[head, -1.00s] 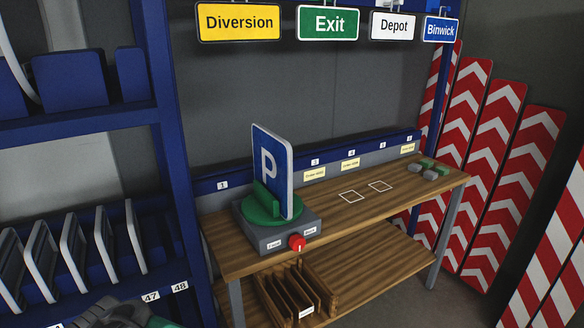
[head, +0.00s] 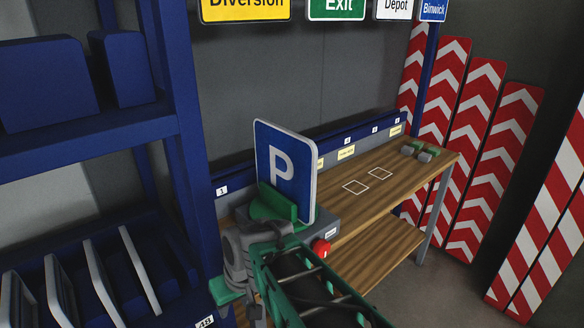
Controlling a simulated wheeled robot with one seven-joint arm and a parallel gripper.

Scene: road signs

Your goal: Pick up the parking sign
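The parking sign (head: 284,172), a blue plate with a white P and pale edge, stands upright on the workbench. A green bracket (head: 270,203) shows at its lower front, on a grey box (head: 326,228) with a red button (head: 320,248). My arm reaches in from the bottom, and my grey and green gripper (head: 245,242) is in front of the box, below and slightly left of the sign. It hides most of the box and the foot of the sign. Its fingers cannot be made out, so I cannot tell whether they touch anything.
The wooden workbench (head: 405,165) is mostly clear to the right, with white outlines and small grey-green blocks (head: 420,151). A blue rack (head: 188,130) with panels stands close on the left. Red-and-white chevron boards (head: 485,160) lean at the right. Hanging signs (head: 337,8) are above.

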